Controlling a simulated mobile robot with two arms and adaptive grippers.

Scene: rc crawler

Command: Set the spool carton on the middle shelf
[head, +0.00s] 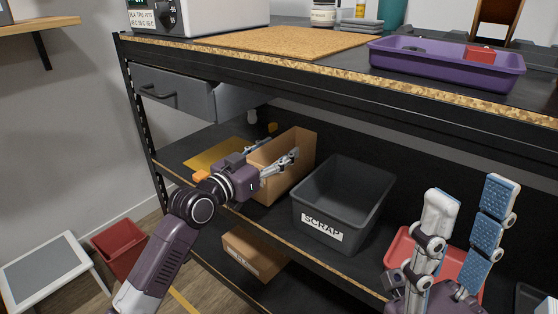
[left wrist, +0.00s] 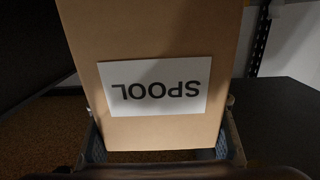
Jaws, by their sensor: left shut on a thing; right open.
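The spool carton (head: 298,168) is a tan box at the middle shelf (head: 180,153), left of the grey scrap bin. My right gripper (head: 470,192) is open and empty, pointing up at the lower right.
The scrap bin (head: 322,236) stands close to the carton's right. A yellow mat (head: 212,156) lies on the shelf to the left. A red tray (head: 400,250) is behind my right gripper. Another carton (head: 254,256) sits on the lower shelf. The bench top (head: 345,72) overhangs the middle shelf.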

